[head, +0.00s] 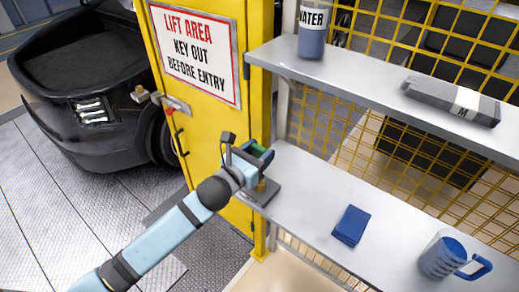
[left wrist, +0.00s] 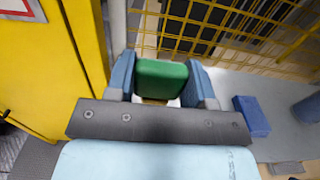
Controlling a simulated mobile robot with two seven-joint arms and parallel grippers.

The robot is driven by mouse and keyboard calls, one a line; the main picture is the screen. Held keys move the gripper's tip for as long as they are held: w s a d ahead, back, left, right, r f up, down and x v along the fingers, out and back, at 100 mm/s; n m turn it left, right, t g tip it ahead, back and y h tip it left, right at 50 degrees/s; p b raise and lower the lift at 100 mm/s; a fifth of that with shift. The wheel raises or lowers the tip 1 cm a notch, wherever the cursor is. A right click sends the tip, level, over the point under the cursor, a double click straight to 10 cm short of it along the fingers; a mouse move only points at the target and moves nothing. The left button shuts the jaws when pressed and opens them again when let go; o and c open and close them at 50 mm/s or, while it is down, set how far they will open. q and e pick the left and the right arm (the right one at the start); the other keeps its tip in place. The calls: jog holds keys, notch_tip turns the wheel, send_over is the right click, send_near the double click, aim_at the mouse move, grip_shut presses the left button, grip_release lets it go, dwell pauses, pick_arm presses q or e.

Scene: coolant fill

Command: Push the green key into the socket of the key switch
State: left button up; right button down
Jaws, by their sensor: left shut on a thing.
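My left gripper (head: 262,153) is shut on the green key (left wrist: 161,80). In the left wrist view the key's green head sits between the two blue fingers. A dark grey base (head: 262,196), which looks like the key switch, sits on the lower shelf next to the yellow post, just below the gripper. A small brass-coloured part shows between gripper and base. I cannot tell whether the key touches the socket, as the gripper hides it. My right gripper is not in view.
The upper shelf (head: 355,75) holds a water bottle (head: 312,32) and a grey bundle (head: 450,102). A yellow door with a sign (head: 197,50) and a black car (head: 85,90) are to the left.

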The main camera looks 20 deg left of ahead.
pick_arm(q)
jog(key=shift+a, duration=0.1)
notch_tip(320, 180, down, 4)
jog(key=b, duration=0.2)
jog(key=shift+f+b, duration=0.1)
jog(key=shift+b, duration=0.2)
jog(key=shift+f+b, duration=0.5)
jog(key=shift+f, duration=0.25)
jog(key=shift+p, duration=0.5)
dwell(1.3)
jog(key=shift+f+b, duration=1.25)
jog(key=shift+f, duration=0.6)
jog(key=o, duration=1.1)
